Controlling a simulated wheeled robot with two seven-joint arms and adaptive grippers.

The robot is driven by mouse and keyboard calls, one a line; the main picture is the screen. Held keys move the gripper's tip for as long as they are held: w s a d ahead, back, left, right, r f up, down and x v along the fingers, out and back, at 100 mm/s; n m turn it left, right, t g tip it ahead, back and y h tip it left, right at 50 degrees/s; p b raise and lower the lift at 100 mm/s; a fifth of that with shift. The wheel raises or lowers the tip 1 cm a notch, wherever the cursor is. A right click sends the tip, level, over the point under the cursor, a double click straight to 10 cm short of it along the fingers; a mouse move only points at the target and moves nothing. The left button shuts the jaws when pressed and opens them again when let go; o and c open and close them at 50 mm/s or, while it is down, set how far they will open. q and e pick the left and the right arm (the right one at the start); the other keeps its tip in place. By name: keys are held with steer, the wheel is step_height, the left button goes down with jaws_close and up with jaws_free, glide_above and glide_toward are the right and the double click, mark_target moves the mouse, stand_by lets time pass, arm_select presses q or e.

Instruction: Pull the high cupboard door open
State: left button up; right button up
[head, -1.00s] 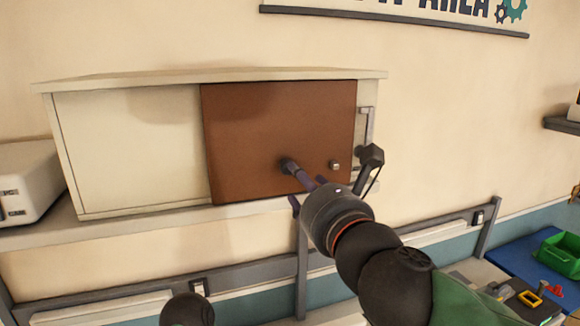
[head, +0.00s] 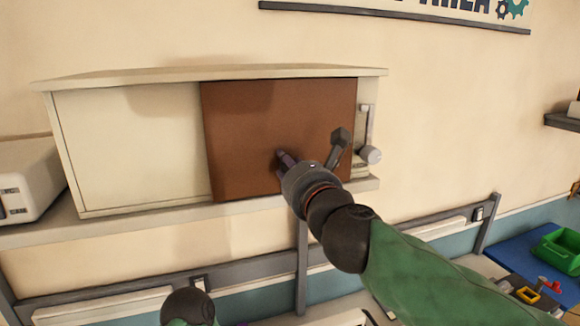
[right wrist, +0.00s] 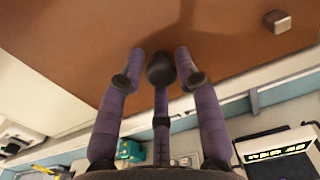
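The high cupboard (head: 130,150) is a pale box on a wall shelf in the head view. Its brown door (head: 240,125) lies across the middle and right of the front and looks shut. In the right wrist view the door (right wrist: 60,40) fills the top, and its small square knob (right wrist: 277,21) is at the upper right, beyond my fingers. My right gripper (head: 283,158) is in front of the door's lower part, left of the knob. Its fingers (right wrist: 157,78) are spread and empty; door contact is unclear. My left gripper is out of view.
A grey lever-like fitting (head: 367,130) is right of the door. A white appliance (head: 28,180) stands left of the cupboard on the shelf (head: 150,222). A rail (head: 250,269) runs below. A green bin (head: 560,250) is at lower right.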

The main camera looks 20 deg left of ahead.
jaws_close()
steer(key=s+a, duration=0.4)
steer(key=a, duration=0.3)
steer(key=s+a, duration=0.5)
steer(key=a, duration=0.2)
steer(key=s+a, duration=0.5)
steer(key=a, duration=0.2)
steer(key=shift+s+r, duration=0.25)
steer(key=shift+r, duration=0.15)
steer(key=o, duration=0.6)
jaws_free()
steer(key=shift+o, duration=0.5)
steer(key=shift+f, duration=0.2)
steer(key=v, duration=1.2)
